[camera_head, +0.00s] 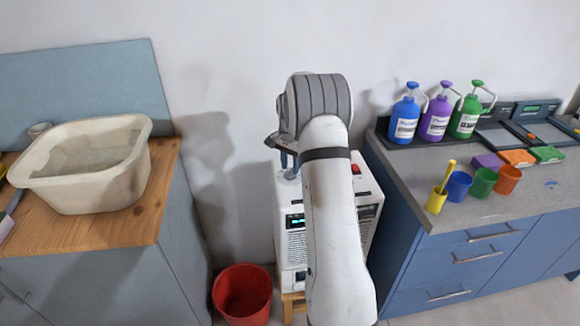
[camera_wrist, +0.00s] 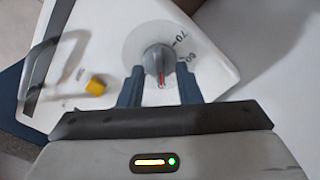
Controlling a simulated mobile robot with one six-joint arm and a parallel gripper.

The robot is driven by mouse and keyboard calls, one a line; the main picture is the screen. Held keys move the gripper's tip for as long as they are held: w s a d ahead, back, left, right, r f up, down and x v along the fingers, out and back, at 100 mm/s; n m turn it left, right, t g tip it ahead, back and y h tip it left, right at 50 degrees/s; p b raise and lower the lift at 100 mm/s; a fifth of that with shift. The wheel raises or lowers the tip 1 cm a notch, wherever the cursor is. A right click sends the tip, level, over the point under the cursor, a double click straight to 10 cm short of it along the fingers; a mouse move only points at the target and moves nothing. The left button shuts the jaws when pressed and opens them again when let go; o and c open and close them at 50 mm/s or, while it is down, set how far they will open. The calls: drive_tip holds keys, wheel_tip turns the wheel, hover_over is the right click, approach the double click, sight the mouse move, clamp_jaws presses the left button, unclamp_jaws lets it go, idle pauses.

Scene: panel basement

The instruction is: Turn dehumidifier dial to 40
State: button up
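The dehumidifier (camera_head: 289,196) is a white box between the two counters, largely hidden behind my arm in the head view. In the wrist view its white top (camera_wrist: 110,30) carries a grey round dial (camera_wrist: 158,60) on a pale disc. A thin red mark on the dial points toward the bottom of the picture. The numbers 70 and 60 show to its right; no 40 is visible. My gripper (camera_wrist: 160,78) has one blue-grey finger on each side of the dial, with narrow gaps. It also shows above the dehumidifier in the head view (camera_head: 289,168).
A red bucket (camera_head: 242,294) stands on the floor. A cream basin (camera_head: 85,165) is on the left wooden counter. Pump bottles (camera_head: 436,118) and small cups (camera_head: 459,186) stand on the right counter.

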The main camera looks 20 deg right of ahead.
sight(290, 170)
wheel_tip(290, 170, up, 7)
drive_tip(key=shift+f, duration=0.1)
idle(0.7)
